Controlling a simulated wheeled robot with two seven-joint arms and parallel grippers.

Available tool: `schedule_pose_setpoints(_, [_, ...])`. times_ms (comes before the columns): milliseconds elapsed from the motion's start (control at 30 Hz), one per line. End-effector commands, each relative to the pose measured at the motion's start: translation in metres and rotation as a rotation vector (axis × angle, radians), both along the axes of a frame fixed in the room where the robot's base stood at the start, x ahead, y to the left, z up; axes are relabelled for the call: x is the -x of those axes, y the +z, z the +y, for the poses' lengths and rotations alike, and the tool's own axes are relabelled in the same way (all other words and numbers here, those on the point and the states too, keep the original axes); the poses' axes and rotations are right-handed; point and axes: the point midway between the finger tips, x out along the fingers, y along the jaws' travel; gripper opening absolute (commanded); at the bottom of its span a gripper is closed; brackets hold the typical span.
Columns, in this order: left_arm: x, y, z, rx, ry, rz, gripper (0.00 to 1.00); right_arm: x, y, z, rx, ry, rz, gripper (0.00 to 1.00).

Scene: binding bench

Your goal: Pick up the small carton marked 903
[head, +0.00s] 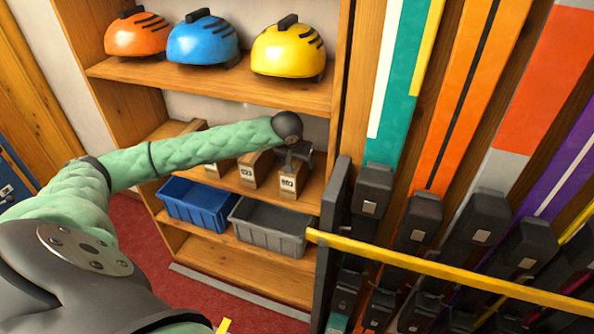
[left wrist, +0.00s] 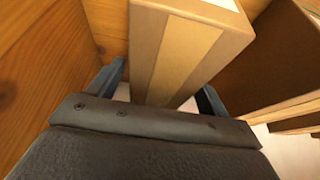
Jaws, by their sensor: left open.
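Several small tan cartons stand in a row on the middle shelf. The rightmost carton (head: 292,184) has a dark printed number on its front, too small to read surely; beside it on the left is another numbered carton (head: 255,170). My left gripper (head: 299,154) is at the top of the rightmost carton and partly hides it. In the left wrist view, my left gripper (left wrist: 163,88) is open, with one finger on each side of a tan carton (left wrist: 185,50) with a lighter stripe. I cannot tell whether the fingers touch it. My right gripper is not in view.
A blue bin (head: 197,204) and a grey bin (head: 268,228) sit on the shelf below. Helmets (head: 202,40) stand on the shelf above. The wooden upright (head: 343,90) and a rack of skis (head: 460,100) are close on the right, with a yellow bar (head: 450,271) in front.

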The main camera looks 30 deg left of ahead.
Motion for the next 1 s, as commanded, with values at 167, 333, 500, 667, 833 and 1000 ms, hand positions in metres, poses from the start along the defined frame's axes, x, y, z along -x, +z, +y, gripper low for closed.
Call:
schedule_pose_setpoints(167, [-0.0001,-0.0013,0.0,0.0,0.0,0.0,0.78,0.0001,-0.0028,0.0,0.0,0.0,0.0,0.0])
schedule_pose_setpoints(333, [-0.0001,-0.002,0.0,0.0,0.0,0.0,0.78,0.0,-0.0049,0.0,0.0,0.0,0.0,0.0])
schedule_pose_setpoints(500, [0.0,-0.0021,0.0,0.0,0.0,0.0,0.78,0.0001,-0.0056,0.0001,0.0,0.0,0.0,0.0])
schedule_pose_setpoints(667, [0.0,-0.002,0.0,0.0,0.0,0.0,0.78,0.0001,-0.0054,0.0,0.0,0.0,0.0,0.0])
schedule_pose_setpoints(833, [0.0,-0.0021,0.0,0.0,0.0,0.0,0.53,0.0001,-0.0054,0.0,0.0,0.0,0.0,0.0])
schedule_pose_setpoints(1000, [-0.0001,-0.0018,0.0001,0.0,0.0,-0.001,0.24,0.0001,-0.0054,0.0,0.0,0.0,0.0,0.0])
